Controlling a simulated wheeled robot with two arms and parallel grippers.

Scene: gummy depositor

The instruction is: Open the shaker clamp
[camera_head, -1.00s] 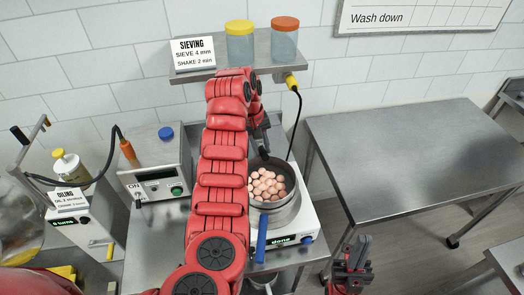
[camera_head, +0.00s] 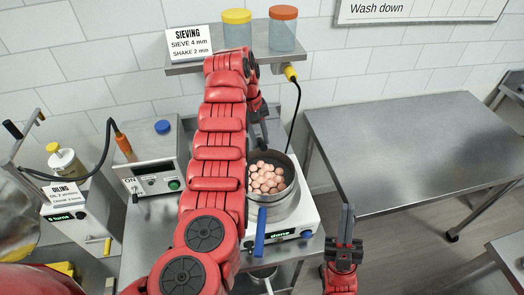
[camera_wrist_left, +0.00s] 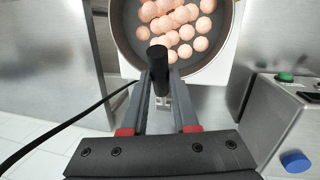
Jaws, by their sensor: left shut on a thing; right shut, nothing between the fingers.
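The shaker (camera_head: 308,207) is a white unit whose small display reads "done". A round metal sieve pan (camera_head: 287,205) full of pinkish balls (camera_head: 266,178) sits on it, with a blue handle (camera_head: 260,232) at the front. The clamp's black lever grip (camera_wrist_left: 158,62) stands beside the pan's rim in the left wrist view. My left gripper (camera_head: 260,132) is behind the pan, shut on this grip, which shows between its fingers. The clamp is mostly hidden in the head view. My right gripper (camera_head: 345,240) is shut and empty, right of the shaker's front.
A control box (camera_head: 158,172) with a green button and blue knob stands left of my left arm. A shelf (camera_head: 190,67) with two lidded jars is above. A black cable (camera_head: 297,110) hangs behind the shaker. A bare steel table (camera_head: 410,155) is at the right.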

